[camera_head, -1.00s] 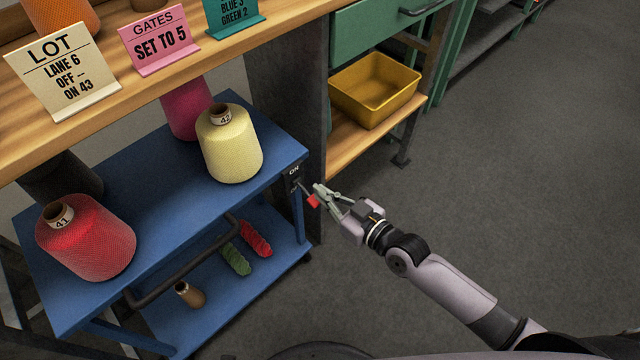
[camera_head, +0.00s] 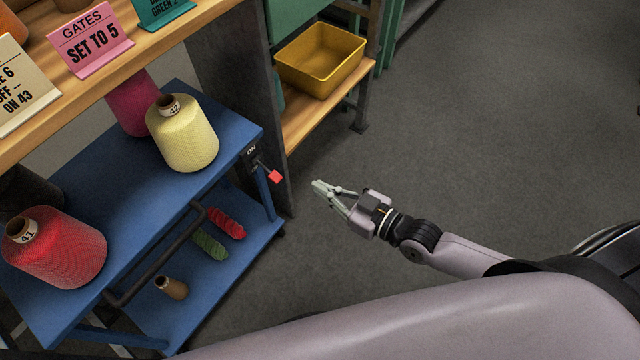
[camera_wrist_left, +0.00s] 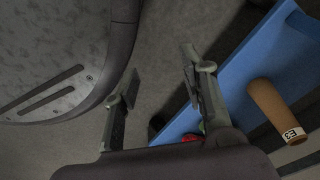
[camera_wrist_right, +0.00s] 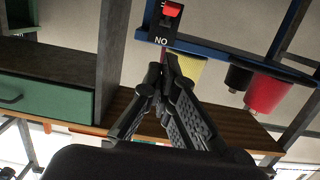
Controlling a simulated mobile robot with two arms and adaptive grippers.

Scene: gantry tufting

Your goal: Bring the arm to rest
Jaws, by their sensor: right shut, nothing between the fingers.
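My right gripper (camera_head: 328,190) is shut and empty in the head view, over the grey floor to the right of the blue cart. It is apart from the red-tipped lever (camera_head: 274,177) on the cart's corner switch. In the right wrist view my right gripper's fingertips (camera_wrist_right: 162,74) meet just below the switch box (camera_wrist_right: 163,24) in the picture, with its red tip above. My left gripper (camera_wrist_left: 160,80) shows in the left wrist view with its fingers apart and nothing between them, over the floor beside the blue cart's lower shelf. The left gripper is not visible in the head view.
The blue cart (camera_head: 85,165) carries a yellow cone (camera_head: 182,135), a red cone (camera_head: 55,250) and a magenta cone (camera_head: 130,105). A yellow bin (camera_head: 320,60) sits on a wooden shelf behind. The floor (camera_head: 480,120) at right is clear.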

